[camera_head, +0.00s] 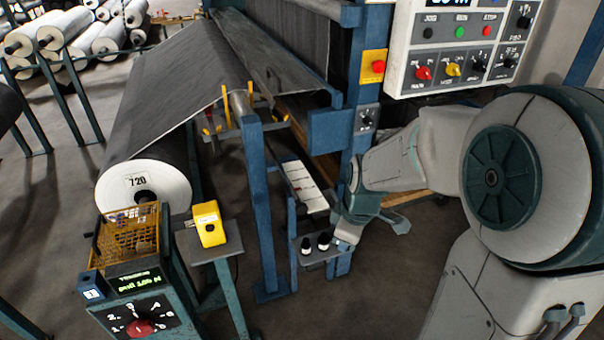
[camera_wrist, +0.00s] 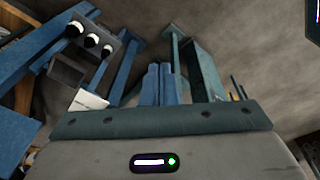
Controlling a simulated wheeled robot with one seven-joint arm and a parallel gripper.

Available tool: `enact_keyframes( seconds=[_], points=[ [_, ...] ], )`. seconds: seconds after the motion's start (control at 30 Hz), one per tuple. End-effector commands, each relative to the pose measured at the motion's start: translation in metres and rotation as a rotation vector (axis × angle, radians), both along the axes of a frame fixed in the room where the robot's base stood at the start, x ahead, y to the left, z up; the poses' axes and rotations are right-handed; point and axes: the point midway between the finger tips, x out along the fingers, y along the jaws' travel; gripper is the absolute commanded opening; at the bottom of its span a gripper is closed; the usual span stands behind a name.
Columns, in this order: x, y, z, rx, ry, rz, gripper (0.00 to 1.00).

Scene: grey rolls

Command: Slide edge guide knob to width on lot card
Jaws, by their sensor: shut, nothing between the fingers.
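I cannot pick out the edge guide knob for certain. A white roll end (camera_head: 145,190) carries a label reading 720. My gripper (camera_head: 344,238) is low beside that stand, partly hidden by my wrist. In the wrist view its fingers (camera_wrist: 161,72) are together with nothing between them.
A yellow box (camera_head: 208,224) and a wire basket (camera_head: 130,232) are at left. A control panel (camera_head: 462,45) hangs above my arm.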

Motion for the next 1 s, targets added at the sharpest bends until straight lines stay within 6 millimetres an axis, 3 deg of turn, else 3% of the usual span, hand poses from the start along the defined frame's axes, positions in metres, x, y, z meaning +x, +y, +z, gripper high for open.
enact_keyframes(
  seconds=[0.17,0.4,0.67,1.0],
  points=[
    [0.037,0.006,-0.007,0.129,-0.096,0.287,0.00],
    [0.077,0.006,0.016,0.229,-0.327,0.557,0.00],
    [0.092,0.004,0.031,0.243,-0.444,0.650,0.00],
    [0.103,0.021,0.004,0.243,-0.443,0.655,0.00]
  ],
)
